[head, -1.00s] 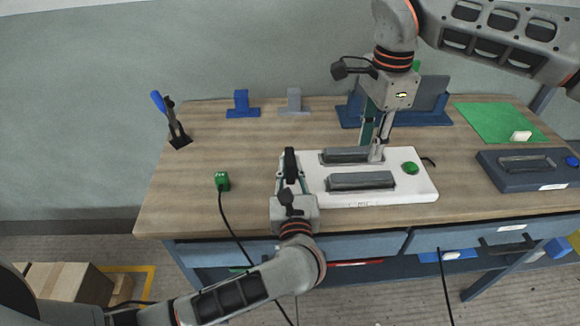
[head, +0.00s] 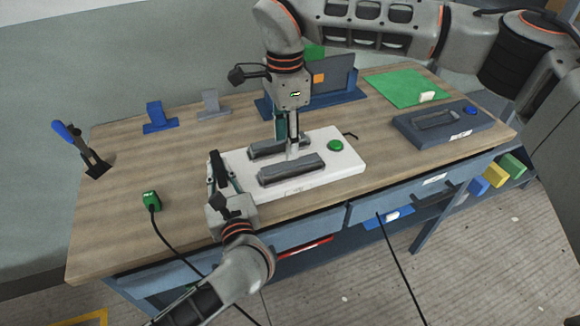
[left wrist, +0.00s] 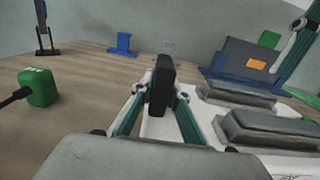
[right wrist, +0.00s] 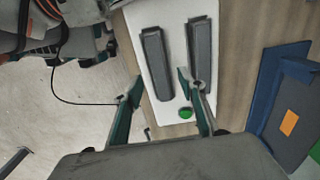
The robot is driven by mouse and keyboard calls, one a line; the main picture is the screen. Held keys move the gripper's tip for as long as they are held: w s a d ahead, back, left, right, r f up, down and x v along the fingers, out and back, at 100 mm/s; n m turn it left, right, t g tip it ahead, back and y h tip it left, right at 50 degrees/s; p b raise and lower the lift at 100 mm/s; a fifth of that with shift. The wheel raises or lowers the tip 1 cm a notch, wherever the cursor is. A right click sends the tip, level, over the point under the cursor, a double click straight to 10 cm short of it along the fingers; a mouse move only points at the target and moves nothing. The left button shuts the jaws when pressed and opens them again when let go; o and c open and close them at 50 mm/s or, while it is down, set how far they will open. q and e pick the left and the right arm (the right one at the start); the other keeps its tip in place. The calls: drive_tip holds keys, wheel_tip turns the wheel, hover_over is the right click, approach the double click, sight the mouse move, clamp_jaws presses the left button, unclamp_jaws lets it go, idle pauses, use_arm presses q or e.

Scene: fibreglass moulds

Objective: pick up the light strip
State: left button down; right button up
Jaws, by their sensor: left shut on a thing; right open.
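My left gripper (head: 220,178) is shut on a dark narrow bar (left wrist: 161,85) at the left end of a white board (head: 335,170). The bar stands upright between the fingers in the left wrist view; I cannot tell whether it is the light strip. Two long grey pieces, the front one (head: 292,169) and the back one (head: 262,150), lie side by side on the board. My right gripper (head: 288,145) is open, pointing down over the board near these pieces. In the right wrist view its fingers (right wrist: 157,86) are apart with nothing held.
A green button (head: 335,145) is on the board's right end. A dark blue fixture (head: 405,130) and green mat (head: 385,85) are at the right. A green plug-like block (head: 151,200) with a black cable lies left. Blue (head: 157,118) and grey stands (head: 211,103) are behind.

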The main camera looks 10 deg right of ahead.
sight(289, 163)
drive_tip(key=shift+d+f, duration=0.2)
drive_tip(key=shift+f, duration=1.35)
drive_tip(key=shift+d+f, duration=0.15)
drive_tip(key=shift+f, duration=1.35)
clamp_jaws()
